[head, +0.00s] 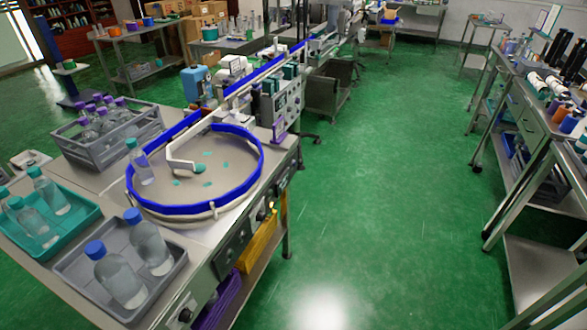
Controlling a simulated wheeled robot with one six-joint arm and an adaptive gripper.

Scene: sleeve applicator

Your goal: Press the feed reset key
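The sleeve applicator appears to be the grey machine (281,110) with small dark controls on its front, beside the conveyor line. A round feed table with a blue rim (258,175) stands before it, with a bottle (140,162) and a curved white guide inside. Dark control panels (231,247) with small knobs line the right side of the bench under the round table. The feed reset key cannot be told apart from the other controls at this size. My gripper is not in view.
A grey crate (63,138) of purple-capped bottles, a teal tray (88,213) and a grey tray (68,266) with bottles crowd the bench's left side. A dark cart (325,98) stands beyond the machine. Metal shelving (535,165) stands at right. The green floor (390,190) between is clear.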

